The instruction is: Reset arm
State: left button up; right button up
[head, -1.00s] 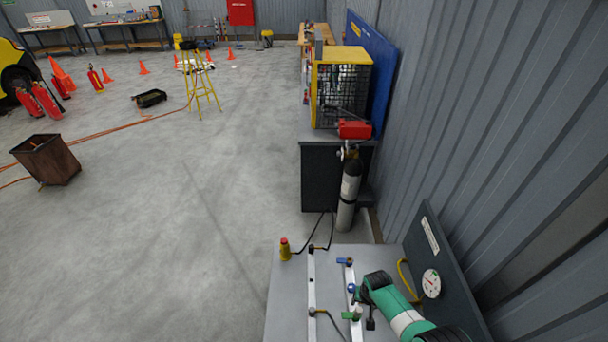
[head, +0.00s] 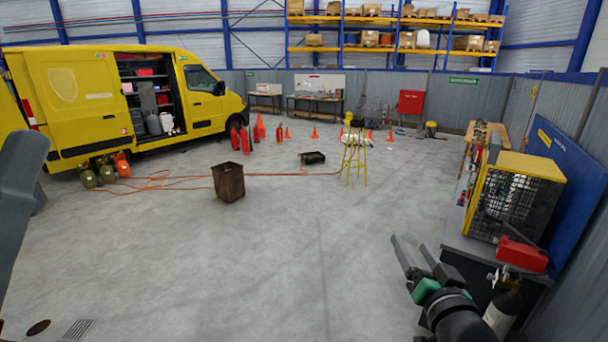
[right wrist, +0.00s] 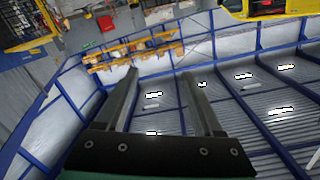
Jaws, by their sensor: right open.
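My right gripper (head: 409,243) is at the lower right of the head view, raised in front of the dark cabinet (head: 481,268). Its two grey fingers are apart, with nothing between them. In the right wrist view both fingers (right wrist: 160,74) stand wide apart and empty, with the far wall and shelving beyond, seen at a tilt. A grey arm part of mine (head: 18,190) crosses the left edge of the head view. My left gripper is not in the frames.
A yellow mesh cage (head: 513,200), a red box (head: 522,255) and a gas cylinder (head: 502,308) are close on the right.

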jog(key=s+a+r+n+t+y, duration=0.1)
jog(key=s+a+r+t, duration=0.1)
jog(key=s+r, duration=0.35)
jog(key=s+a+r+n+t, duration=0.1)
jog(key=s+r+t, duration=0.1)
jog(key=r, duration=0.7)
jog(key=s+r+n+t+y, duration=0.1)
jog(key=s+r+t, duration=0.2)
jog(key=s+r, duration=0.3)
jog(key=s+r+n+t+y, duration=0.1)
jog(key=s+r+n+t, duration=0.1)
jog(key=s+r, duration=0.4)
jog(key=s+t, duration=0.1)
jog(key=s, duration=0.3)
jog(key=shift+s+a, duration=0.25)
jog(key=shift+a, duration=0.15)
